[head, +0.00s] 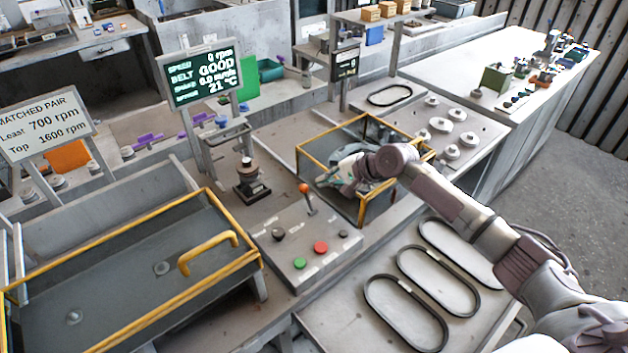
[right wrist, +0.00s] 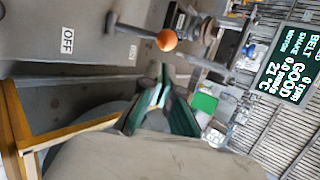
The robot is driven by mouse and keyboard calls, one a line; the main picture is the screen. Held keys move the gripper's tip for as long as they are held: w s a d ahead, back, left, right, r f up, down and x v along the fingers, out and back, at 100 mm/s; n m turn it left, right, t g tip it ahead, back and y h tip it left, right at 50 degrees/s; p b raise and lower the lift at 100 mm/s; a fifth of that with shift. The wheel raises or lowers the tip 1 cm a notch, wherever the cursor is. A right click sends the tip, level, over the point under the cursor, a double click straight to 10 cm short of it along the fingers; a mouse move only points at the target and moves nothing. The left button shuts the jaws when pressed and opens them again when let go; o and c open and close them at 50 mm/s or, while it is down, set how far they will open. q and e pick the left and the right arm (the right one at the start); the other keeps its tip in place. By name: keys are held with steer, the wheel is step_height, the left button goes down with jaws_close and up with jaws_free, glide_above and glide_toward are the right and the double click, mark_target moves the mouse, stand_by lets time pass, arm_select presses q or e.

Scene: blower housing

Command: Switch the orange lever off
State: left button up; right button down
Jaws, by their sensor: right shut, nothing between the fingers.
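The orange lever (head: 304,188) has an orange ball on a thin metal stem and rises from a grey control panel (head: 283,238). The stem leans slightly to the back left in the head view. In the right wrist view its ball (right wrist: 167,40) is just beyond my fingertips, and an OFF label (right wrist: 68,40) shows on a grey surface to the left. My right gripper (head: 322,181) is shut and empty, a little to the right of the lever; it also shows in the right wrist view (right wrist: 161,78). Contact with the ball cannot be confirmed. My left gripper is not in view.
The panel carries a green button (head: 299,263), a red button (head: 320,248) and dark knobs. A yellow-framed guard (head: 362,207) stands around and below my right gripper. A yellow-edged cover (head: 185,257) lies at left. The screen (head: 200,73) reads GOOD and 0 rpm.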

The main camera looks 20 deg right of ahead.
mark_target(308, 199)
steer(key=x, duration=0.2)
steer(key=shift+w+a+f, duration=0.15)
steer(key=shift+w+a, duration=0.1)
steer(key=shift+a, duration=0.05)
steer(key=shift+w+a+f, duration=0.25)
steer(key=shift+w+f, duration=0.2)
steer(key=shift+f, duration=0.05)
steer(key=shift+a+f, duration=0.1)
steer(key=shift+s+t, duration=0.15)
steer(key=shift+t, duration=0.15)
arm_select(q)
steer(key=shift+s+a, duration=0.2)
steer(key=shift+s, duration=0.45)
arm_select(e)
steer(key=shift+s, duration=0.1)
arm_select(q)
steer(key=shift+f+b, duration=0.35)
steer(key=shift+b, duration=0.15)
arm_select(e)
steer(key=shift+s+t+y, duration=0.15)
steer(key=shift+t+y, duration=0.15)
